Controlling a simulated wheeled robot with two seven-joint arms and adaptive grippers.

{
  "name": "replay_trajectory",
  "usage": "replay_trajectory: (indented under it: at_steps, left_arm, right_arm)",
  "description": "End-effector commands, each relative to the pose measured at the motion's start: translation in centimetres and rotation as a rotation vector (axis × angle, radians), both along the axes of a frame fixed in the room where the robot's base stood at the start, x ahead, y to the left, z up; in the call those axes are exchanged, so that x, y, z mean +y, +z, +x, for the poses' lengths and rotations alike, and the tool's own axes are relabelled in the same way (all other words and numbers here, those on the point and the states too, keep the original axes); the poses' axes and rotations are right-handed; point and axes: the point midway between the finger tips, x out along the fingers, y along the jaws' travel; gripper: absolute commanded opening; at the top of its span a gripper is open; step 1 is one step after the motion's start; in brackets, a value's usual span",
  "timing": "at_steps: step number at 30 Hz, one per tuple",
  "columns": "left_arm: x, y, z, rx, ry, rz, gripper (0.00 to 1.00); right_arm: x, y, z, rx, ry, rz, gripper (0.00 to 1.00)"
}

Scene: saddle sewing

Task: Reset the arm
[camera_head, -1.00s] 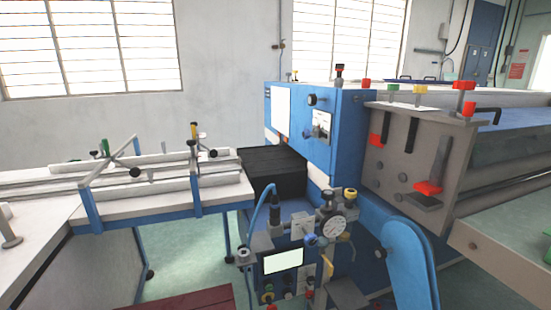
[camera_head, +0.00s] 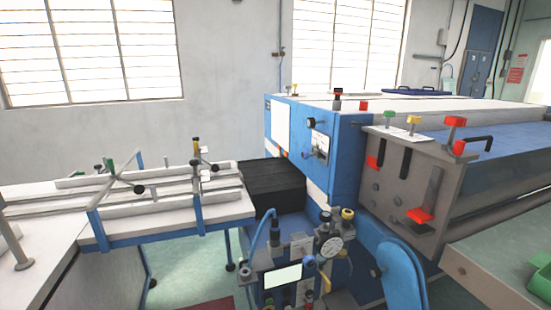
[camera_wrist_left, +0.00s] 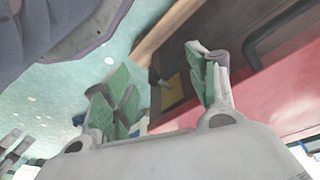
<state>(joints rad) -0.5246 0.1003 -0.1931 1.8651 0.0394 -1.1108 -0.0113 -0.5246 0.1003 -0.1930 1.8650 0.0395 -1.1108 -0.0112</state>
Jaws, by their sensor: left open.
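My left gripper (camera_wrist_left: 157,85) shows in the left wrist view, with green ribbed pads on its grey fingers. The fingers stand wide apart and nothing is between them. Behind them are the green floor, a brown beam and a red surface; I cannot tell how far away these are. Neither gripper shows in the head view, and my right gripper is in no frame.
A blue sewing machine (camera_head: 345,145) with a small screen (camera_head: 283,278) stands in the middle. A white-topped table (camera_head: 160,218) with rails and levers is at left. A green object (camera_head: 541,272) lies on a surface at right. Green floor shows below the table.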

Motion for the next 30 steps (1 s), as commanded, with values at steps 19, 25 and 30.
replay_trajectory:
  at_steps: [19, 25, 30]
  left_arm:
    - [1.4, -3.0, -3.2, 0.031, 0.006, 0.025, 0.58]
    - [2.0, -3.8, -4.7, 0.041, 0.008, 0.033, 0.58]
    - [2.5, -4.3, -6.0, 0.047, 0.009, 0.039, 0.58]
  right_arm:
    - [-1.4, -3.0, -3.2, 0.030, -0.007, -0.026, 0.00]
    - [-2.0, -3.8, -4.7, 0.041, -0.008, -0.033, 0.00]
    - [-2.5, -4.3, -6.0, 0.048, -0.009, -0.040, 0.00]
